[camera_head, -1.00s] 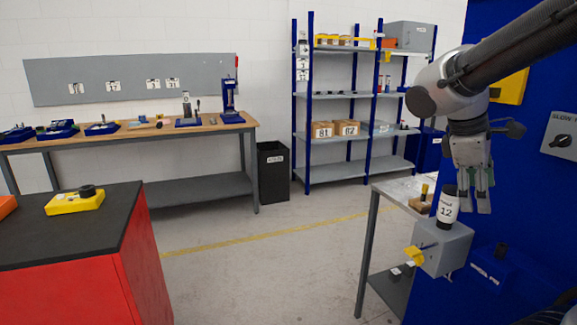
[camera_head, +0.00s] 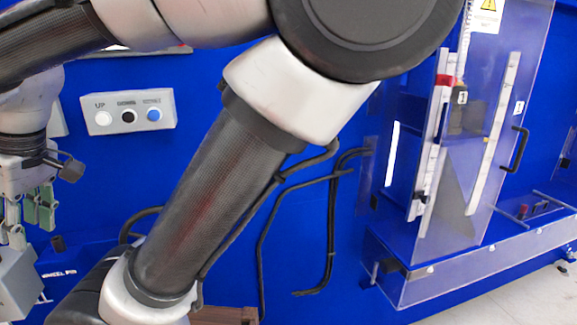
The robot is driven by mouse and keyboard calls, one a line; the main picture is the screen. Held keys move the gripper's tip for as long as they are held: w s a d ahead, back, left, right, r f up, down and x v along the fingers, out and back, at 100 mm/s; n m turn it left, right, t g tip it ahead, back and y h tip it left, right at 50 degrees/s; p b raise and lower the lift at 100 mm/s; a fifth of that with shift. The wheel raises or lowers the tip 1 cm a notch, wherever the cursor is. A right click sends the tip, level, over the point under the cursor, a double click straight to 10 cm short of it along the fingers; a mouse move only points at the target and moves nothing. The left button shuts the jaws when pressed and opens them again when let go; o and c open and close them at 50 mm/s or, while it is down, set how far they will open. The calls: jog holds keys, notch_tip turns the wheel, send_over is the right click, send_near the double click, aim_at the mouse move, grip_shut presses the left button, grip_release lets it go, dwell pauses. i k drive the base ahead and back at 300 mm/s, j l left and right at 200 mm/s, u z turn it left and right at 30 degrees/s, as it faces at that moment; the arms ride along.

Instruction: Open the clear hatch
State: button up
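The clear hatch (camera_head: 470,130) is a see-through panel on the blue machine at the right. It has a black handle (camera_head: 518,150) on its right side. The panel appears closed. Behind it show pale upright strips and a red and black part (camera_head: 450,88). My gripper (camera_head: 29,215) is at the far left edge, pointing down, well away from the hatch. Its green-padded fingers look apart, with nothing seen between them. Part of it is near the frame edge.
My arm fills the middle of the view. A grey button box (camera_head: 128,110) with UP and other labels is on the blue wall. A clear lower guard (camera_head: 450,265) juts out below the hatch. Black cables (camera_head: 300,200) hang on the wall. A grey box (camera_head: 18,285) lies below my gripper.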

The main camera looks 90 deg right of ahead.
aim_at(546, 202)
jog(key=k+j+z, duration=0.1)
jog(key=z, duration=4.5)
jog(key=i+l+u, duration=0.15)
jog(key=l, duration=0.35)
jog(key=i+l+u, duration=0.1)
jog(key=l, duration=0.4)
jog(key=i+l+u, duration=0.25)
jog(key=i+l, duration=0.25)
jog(key=i, duration=0.1)
